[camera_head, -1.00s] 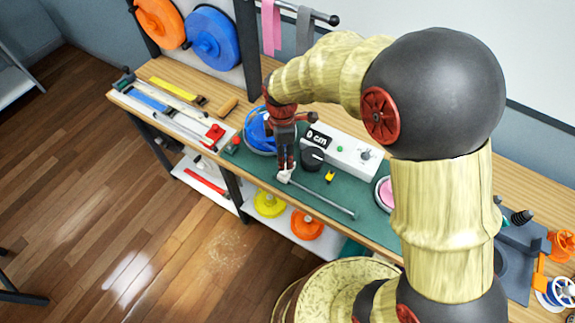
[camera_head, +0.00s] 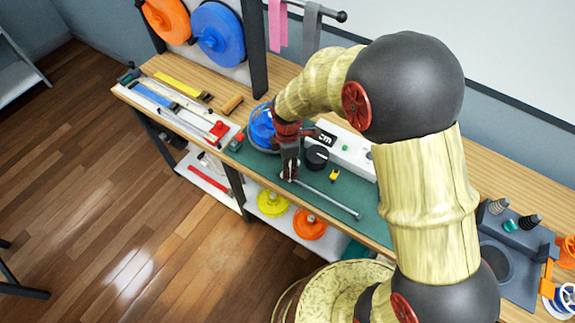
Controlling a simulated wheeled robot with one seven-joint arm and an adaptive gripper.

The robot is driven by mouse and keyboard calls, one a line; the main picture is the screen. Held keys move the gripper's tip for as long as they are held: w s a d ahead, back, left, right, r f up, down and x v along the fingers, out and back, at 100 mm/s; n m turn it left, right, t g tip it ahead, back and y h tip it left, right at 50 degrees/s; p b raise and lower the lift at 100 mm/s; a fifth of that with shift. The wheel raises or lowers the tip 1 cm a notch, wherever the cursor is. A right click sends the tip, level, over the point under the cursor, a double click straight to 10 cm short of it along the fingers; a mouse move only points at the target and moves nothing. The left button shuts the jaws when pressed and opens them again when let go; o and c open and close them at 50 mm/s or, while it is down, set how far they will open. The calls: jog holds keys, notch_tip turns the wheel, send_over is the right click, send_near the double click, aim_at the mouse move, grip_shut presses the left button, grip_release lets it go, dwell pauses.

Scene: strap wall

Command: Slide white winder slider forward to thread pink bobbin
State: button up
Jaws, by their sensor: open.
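My gripper (camera_head: 290,174) points down over the front edge of the green mat (camera_head: 317,186), at the left end of a thin grey rail (camera_head: 330,199). It is open. Its fingers are at the white winder slider (camera_head: 287,180), which shows only as a small pale bit at the fingertips. I cannot tell whether they touch it. The pink bobbin is hidden behind my arm.
A blue spool (camera_head: 262,127) lies just behind and left of my gripper. A black knob (camera_head: 316,157) and a white control box (camera_head: 353,152) stand behind the rail. A small yellow part (camera_head: 334,175) lies near it. Tools (camera_head: 180,100) fill the left bench.

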jog(key=shift+c, duration=1.2)
jog(key=c, duration=0.7)
grip_shut()
